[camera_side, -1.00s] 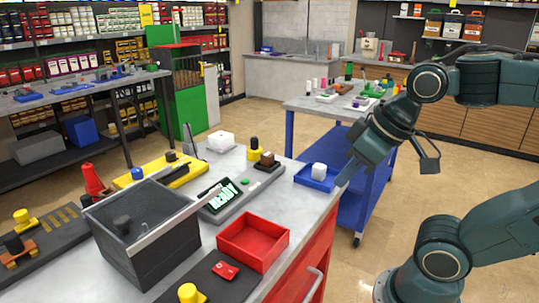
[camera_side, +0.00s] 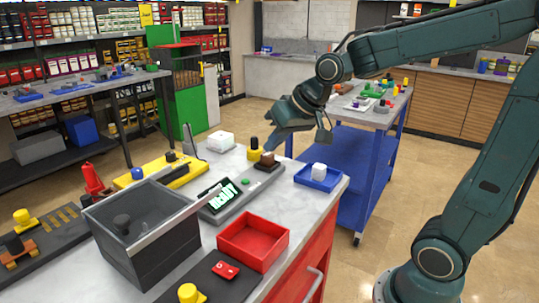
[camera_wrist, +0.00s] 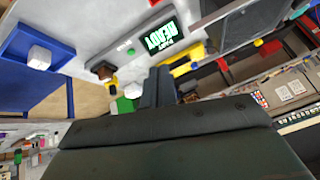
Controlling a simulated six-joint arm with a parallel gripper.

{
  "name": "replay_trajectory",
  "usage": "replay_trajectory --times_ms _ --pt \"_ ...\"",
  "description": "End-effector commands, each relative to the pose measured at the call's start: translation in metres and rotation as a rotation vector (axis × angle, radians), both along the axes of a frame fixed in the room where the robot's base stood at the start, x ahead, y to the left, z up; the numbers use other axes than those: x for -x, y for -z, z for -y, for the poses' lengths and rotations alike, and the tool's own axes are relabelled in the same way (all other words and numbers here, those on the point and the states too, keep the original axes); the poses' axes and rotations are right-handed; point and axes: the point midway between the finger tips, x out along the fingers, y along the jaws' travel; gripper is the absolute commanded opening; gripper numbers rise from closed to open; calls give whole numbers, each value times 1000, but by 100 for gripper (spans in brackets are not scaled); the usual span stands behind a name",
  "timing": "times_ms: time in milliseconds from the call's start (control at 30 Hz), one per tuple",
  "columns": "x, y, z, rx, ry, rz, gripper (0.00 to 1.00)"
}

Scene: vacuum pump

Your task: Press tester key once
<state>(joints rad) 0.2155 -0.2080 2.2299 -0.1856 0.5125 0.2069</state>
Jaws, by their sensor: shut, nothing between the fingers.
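The tester (camera_side: 222,207) is a grey base on the bench with a lit screen (camera_side: 219,194) reading READY in green. It also shows in the wrist view (camera_wrist: 160,38). A small round green key (camera_side: 246,182) sits on the base beside the screen; the wrist view shows it too (camera_wrist: 131,51). A brown block (camera_side: 267,159) stands at the tester's far end. My gripper (camera_side: 270,147) is shut and empty, above the bench near that block and apart from the green key. In the wrist view its fingers (camera_wrist: 157,82) point toward the tester.
A blue tray (camera_side: 334,186) with a white cube (camera_side: 319,170) lies right of the tester. A yellow part (camera_side: 254,153) stands close to my gripper. A red tray (camera_side: 279,243) and a dark grey bin (camera_side: 130,262) are nearer the camera. A white box (camera_side: 220,141) sits behind.

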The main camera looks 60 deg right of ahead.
Motion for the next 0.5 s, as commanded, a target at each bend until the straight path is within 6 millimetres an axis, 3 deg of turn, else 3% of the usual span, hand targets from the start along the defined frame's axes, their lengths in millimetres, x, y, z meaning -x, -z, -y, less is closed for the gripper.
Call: replay_trajectory --times_ms 500 --pt "-96 37 50 -152 154 74 0"
